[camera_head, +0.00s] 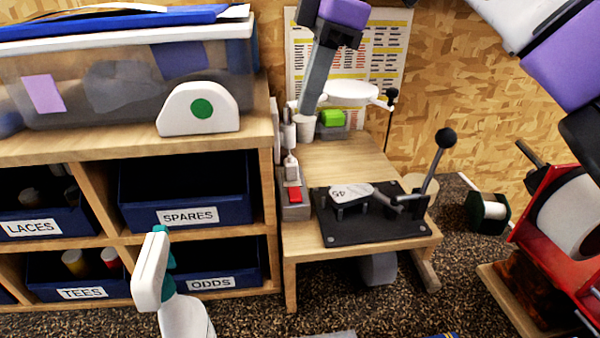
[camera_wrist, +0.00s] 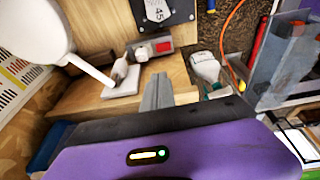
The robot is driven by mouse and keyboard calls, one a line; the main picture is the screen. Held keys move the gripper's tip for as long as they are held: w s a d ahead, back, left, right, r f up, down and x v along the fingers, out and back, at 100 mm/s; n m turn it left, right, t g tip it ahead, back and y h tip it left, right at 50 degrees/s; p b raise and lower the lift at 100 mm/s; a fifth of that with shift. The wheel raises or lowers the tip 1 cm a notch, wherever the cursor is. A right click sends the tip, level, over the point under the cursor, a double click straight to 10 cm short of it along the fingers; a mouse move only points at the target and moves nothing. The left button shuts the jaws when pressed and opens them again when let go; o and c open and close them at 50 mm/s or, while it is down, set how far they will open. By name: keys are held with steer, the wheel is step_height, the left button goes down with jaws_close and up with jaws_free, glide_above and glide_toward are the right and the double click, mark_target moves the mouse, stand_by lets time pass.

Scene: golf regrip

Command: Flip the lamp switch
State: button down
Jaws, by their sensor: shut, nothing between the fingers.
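A red rocker switch (camera_head: 295,195) sits on a small grey box at the front left edge of a wooden bench; in the wrist view the red switch (camera_wrist: 164,47) is beyond my fingertips. A lamp with a white round head (camera_head: 352,93) stands behind it, and its white head (camera_wrist: 35,30) fills the upper left of the wrist view. My gripper (camera_head: 309,106) points down, its fingers shut and empty, above the bench's back left and apart from the switch. In the wrist view my gripper (camera_wrist: 157,85) shows its narrow grey fingers. The switch's position is too small to tell.
A black plate with a lever (camera_head: 433,165) lies right of the switch. A shelf unit with blue bins (camera_head: 185,190) and a clear tub (camera_head: 120,80) stands left. A spray bottle (camera_head: 160,275) is in front. A red-framed roll holder (camera_head: 560,210) stands right.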

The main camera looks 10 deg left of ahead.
mark_target(291, 188)
steer(key=shift+w+d+r+b, duration=0.2)
steer(key=shift+w+d+b, duration=0.15)
steer(key=shift+w, duration=0.05)
steer(key=shift+f, duration=0.1)
steer(key=x, duration=1.2)
steer(key=shift+s+d+f, duration=0.1)
steer(key=shift+d+f, duration=0.2)
steer(key=shift+f, duration=0.7)
steer(key=shift+f, duration=0.1)
